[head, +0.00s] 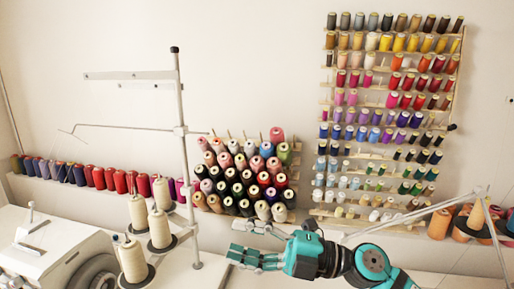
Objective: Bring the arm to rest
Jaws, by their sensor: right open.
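My right arm, teal and black, comes in from the lower right of the head view. Its right gripper (240,240) points left over the pale worktop, in front of the cluster of thread spools. My left gripper is not in view.
A white sewing machine (50,247) stands at the lower left. Cream thread cones (133,262) and a tall metal thread stand (184,150) are left of the gripper. Behind are a cone cluster (246,170) and a wall spool rack (385,120). Orange cones (440,222) sit at right.

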